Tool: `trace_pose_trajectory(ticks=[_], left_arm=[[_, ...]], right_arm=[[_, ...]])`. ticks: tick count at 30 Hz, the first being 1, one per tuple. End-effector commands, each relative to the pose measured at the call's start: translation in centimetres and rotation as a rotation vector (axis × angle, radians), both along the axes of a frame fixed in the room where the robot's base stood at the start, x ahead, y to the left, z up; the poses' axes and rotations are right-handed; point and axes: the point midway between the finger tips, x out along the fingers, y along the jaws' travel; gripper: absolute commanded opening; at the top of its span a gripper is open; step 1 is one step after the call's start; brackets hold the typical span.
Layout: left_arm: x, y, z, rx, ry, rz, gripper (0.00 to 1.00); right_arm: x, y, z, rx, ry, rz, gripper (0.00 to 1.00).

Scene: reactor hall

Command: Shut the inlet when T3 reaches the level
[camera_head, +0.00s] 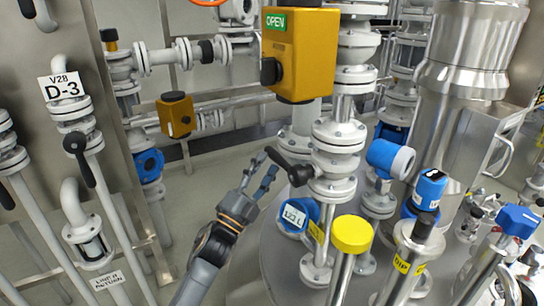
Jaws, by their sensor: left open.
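My left gripper (266,166) comes up from the lower left, open and empty. Its fingertips are close to a black valve lever (284,164) on a vertical steel pipe; I cannot tell if they touch it. A round blue gauge (295,215) below the lever reads what looks like 123 L. A yellow actuator box (302,55) with a green OPEN sign (276,22) sits above on the same pipework. No T3 or inlet label is readable, so I cannot tell which valve is the inlet. My right gripper is not in view.
A yellow-capped post (352,234) and a steel post (415,242) with a yellow label stand right of the gripper on the vessel top. Left is a panel with a V28 D-3 sign (64,86) and black levers. Pipes and a smaller yellow box (176,115) are behind.

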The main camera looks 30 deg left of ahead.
Motion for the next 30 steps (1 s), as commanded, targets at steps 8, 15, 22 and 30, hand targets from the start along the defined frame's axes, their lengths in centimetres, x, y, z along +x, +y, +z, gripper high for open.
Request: trace_pose_trajectory(ticks=[8,15,22,30], left_arm=[[-4.8,0.5,-3.0,-0.003,0.002,0.0,0.44],[-6.3,0.6,-3.8,0.0,-0.002,0.0,0.44],[-6.4,0.6,-3.8,0.0,-0.002,0.0,0.44],[-6.4,0.7,-3.8,0.0,-0.002,0.0,0.44]], right_arm=[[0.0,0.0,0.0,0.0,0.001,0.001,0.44],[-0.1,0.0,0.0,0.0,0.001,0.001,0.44],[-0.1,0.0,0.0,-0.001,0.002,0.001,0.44],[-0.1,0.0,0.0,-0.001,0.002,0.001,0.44]])
